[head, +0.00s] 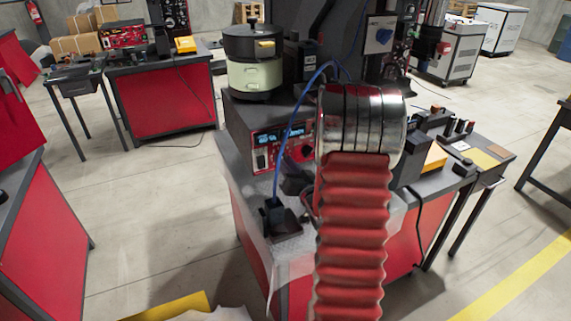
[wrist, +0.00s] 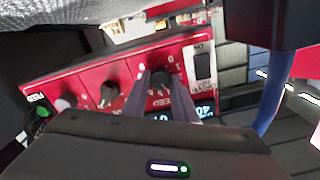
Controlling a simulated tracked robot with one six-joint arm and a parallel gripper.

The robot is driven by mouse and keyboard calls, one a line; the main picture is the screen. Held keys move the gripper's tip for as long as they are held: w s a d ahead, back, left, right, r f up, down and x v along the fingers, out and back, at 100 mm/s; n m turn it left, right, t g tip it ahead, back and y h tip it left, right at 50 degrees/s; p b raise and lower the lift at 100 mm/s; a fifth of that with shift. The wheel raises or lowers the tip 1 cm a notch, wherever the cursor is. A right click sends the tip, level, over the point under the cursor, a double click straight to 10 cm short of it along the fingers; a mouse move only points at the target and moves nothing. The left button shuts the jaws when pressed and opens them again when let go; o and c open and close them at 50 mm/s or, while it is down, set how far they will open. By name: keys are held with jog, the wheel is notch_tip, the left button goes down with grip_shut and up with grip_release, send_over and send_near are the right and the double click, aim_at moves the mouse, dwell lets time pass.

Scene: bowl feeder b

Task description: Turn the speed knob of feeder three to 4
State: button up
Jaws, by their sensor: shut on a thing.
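In the wrist view, the black speed knob (wrist: 161,76) sits on a tilted red control panel (wrist: 85,72). The printed word beside it appears upside down and looks like SPEED. My gripper (wrist: 162,87) is shut on this knob, one grey finger on each side. The knob's pointer and its exact setting are too small to read. In the head view, the control box (head: 262,165) with lit blue displays stands under a pale green bowl feeder (head: 254,75). There, my arm covers the panel's right side. The feeder's number is not readable.
A second black knob (wrist: 108,95), a dark rocker switch (wrist: 203,66) and a lit display (wrist: 206,110) are close to the gripped knob. A blue cable (head: 288,130) arches over the box front. Another red bench (head: 160,100) stands at the back left, with open floor between.

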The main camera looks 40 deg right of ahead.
jog(key=shift+s+f+m, duration=0.1)
jog(key=shift+f+m, duration=0.25)
jog(key=shift+m, duration=0.25)
jog(key=o, duration=1)
jog(key=shift+r, duration=0.2)
jog(key=shift+o, duration=0.2)
jog(key=shift+a, duration=0.1)
